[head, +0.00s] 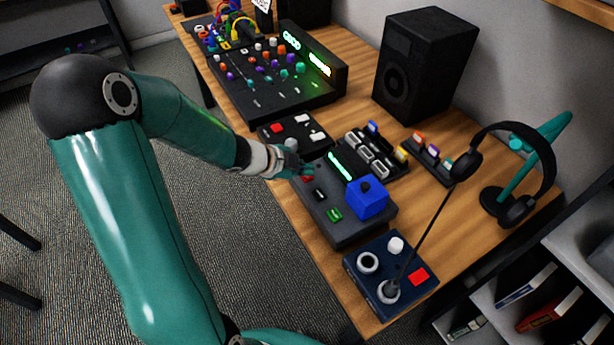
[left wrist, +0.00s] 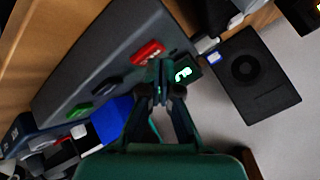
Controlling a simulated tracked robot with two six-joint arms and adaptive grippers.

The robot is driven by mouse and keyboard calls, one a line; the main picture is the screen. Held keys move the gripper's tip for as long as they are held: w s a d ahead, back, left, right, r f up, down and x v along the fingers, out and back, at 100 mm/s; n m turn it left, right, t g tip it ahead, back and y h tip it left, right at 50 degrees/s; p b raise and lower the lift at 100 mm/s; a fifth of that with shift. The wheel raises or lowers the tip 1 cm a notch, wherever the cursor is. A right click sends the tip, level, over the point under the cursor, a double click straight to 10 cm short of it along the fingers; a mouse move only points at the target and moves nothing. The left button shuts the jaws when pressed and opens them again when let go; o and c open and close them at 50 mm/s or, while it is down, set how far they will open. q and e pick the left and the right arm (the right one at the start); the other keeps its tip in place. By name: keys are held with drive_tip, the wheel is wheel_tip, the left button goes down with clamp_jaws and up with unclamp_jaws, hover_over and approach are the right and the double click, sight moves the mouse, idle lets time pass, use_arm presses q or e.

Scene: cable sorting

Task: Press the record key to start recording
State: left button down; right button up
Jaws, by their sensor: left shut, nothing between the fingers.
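My left gripper (head: 304,172) is shut and empty at the red-key end of the recorder. In the left wrist view its fingertips (left wrist: 157,78) are close to the red key; contact cannot be told.
A small box with red and white buttons (head: 293,132) lies behind the recorder, beside my left forearm. A navy box with a stalk (head: 375,262) stands in front. A mixer (head: 270,85), a speaker (head: 425,65) and headphones on a stand (head: 510,175) are around.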

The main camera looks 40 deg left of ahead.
sight(304, 177)
use_arm(q)
drive_tip(key=shift+f, duration=0.3)
drive_tip(key=shift+r, duration=0.15)
idle(0.3)
drive_tip(key=shift+r+p, duration=0.75)
wheel_tip(304, 177, up, 5)
drive_tip(key=p, duration=0.5)
idle(0.7)
drive_tip(key=shift+f, duration=0.1)
